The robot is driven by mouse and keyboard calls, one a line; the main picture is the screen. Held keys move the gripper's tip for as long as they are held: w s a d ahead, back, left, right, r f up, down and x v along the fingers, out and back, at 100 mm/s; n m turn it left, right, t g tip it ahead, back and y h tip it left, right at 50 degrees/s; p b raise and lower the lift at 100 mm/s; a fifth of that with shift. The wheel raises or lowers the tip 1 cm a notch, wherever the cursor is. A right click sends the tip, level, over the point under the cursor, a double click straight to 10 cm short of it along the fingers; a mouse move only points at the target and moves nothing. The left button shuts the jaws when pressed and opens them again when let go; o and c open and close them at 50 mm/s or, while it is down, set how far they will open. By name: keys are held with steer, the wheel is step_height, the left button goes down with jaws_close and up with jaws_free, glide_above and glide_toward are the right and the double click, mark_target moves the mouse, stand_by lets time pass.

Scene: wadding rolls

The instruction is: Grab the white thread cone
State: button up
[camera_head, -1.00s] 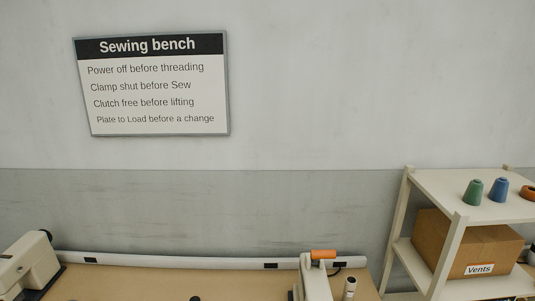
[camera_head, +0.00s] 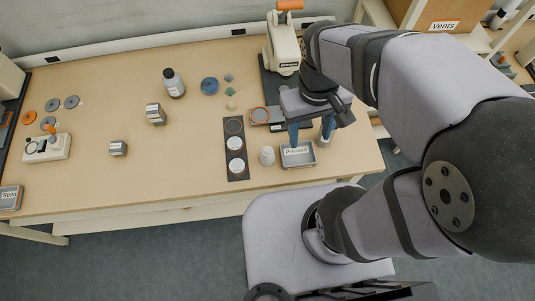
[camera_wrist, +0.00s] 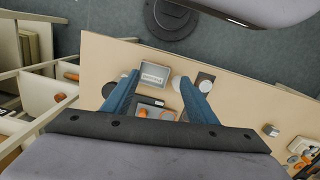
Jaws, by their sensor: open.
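A small white cone-like piece (camera_head: 267,156) stands on the bench near its front edge, left of the grey tray. I take it for the white thread cone. It also shows in the wrist view (camera_wrist: 177,83), right of the tray and near my right finger. My gripper (camera_head: 309,138) points down with its two blue fingers apart and nothing seen between them. It is above the tray area, to the right of the cone. The wrist view shows both fingers (camera_wrist: 160,78) spread, with the tray between them. The gap in height to the bench is hard to tell.
The labelled grey tray (camera_head: 298,155) and a dark strip with round white pads (camera_head: 236,150) flank the cone. A white and orange press (camera_head: 284,45) stands behind. The bench's left middle has free room.

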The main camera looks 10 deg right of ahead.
steer(key=w+a+n+t+h+b, duration=0.2)
steer(key=a+n+t+h+b, duration=0.4)
steer(key=n, duration=0.6)
steer(key=w+a+n+t+h+b, duration=0.25)
steer(key=a+n+h+b, duration=0.45)
steer(key=n, duration=0.4)
glide_toward(266, 151)
steer(key=d, duration=0.1)
steer(key=w+d+t, duration=0.1)
steer(key=d, duration=0.1)
steer(key=shift+f+y+p, duration=0.2)
steer(key=shift+y+p, duration=0.1)
steer(key=shift+p, duration=0.1)
steer(key=shift+f, duration=0.35)
steer(key=shift+r+p+x, duration=0.2)
steer(key=shift+p+x, duration=1.35)
steer(key=shift+x, duration=1.75)
steer(key=shift+w+d+f, duration=0.15)
steer(key=shift+w+d, duration=0.15)
